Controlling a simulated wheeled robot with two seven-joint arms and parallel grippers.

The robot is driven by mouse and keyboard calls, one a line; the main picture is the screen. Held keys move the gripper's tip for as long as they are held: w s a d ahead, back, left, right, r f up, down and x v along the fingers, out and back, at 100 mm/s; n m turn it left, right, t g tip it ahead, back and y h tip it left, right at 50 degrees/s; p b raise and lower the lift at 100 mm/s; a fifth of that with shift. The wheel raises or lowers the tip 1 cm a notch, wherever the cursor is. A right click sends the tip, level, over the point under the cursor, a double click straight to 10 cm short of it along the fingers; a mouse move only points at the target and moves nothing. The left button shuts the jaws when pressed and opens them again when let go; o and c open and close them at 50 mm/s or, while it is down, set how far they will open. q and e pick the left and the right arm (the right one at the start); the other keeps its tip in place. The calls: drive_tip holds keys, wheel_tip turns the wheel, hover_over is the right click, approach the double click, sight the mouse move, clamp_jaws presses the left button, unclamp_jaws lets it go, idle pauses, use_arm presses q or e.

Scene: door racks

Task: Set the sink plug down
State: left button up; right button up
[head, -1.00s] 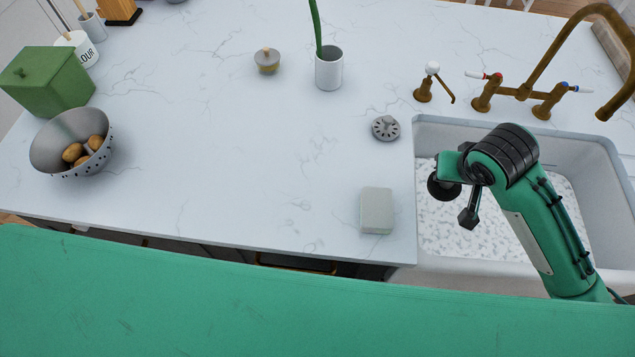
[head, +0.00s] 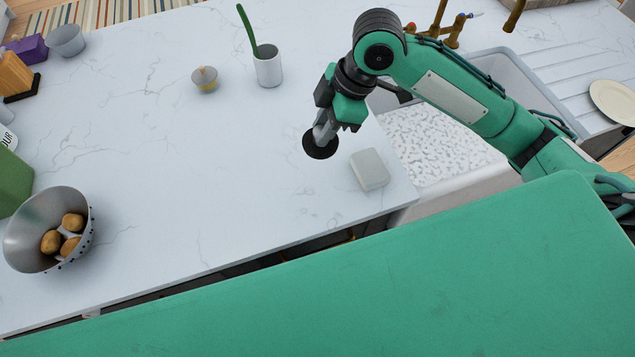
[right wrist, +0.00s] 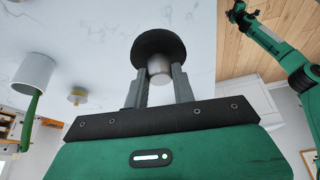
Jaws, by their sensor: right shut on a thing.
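The sink plug (head: 318,147) is a black disc with a pale metal knob. My right gripper (head: 324,128) is shut on the plug's knob, with the disc away from the palm. In the right wrist view, the plug (right wrist: 158,44) shows between and beyond the two grey fingers of the gripper (right wrist: 160,76). The plug is over the white marble counter (head: 200,150), left of the sink (head: 490,65). I cannot tell whether it touches the counter. My left gripper (right wrist: 237,12) shows small at the top right of the right wrist view, its jaws unclear.
A pale grey block (head: 369,170) lies just right of the plug. A white cup (head: 267,66) and a small lidded pot (head: 204,79) stand behind it. A colander (head: 18,240) with potatoes is far left. The counter left of the plug is clear.

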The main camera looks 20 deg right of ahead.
drive_tip(key=r+n, duration=0.1)
drive_tip(key=r+n+g, duration=0.1)
drive_tip(key=r+n, duration=0.1)
drive_tip(key=s+a+r+n+p, duration=0.1)
drive_tip(key=n, duration=0.1)
drive_tip(key=shift+r+g, duration=0.4)
drive_tip(key=shift+s+a+r+n+g+h, duration=0.1)
drive_tip(key=shift+s+r+n+g+h, duration=0.3)
drive_tip(key=shift+n, duration=0.3)
drive_tip(key=shift+w+f, duration=0.15)
drive_tip(key=shift+f, duration=0.1)
wheel_tip(320, 180, down, 19)
drive_tip(key=p, duration=0.5)
drive_tip(key=shift+f, duration=0.15)
drive_tip(key=shift+f, duration=0.1)
drive_tip(key=o, duration=1)
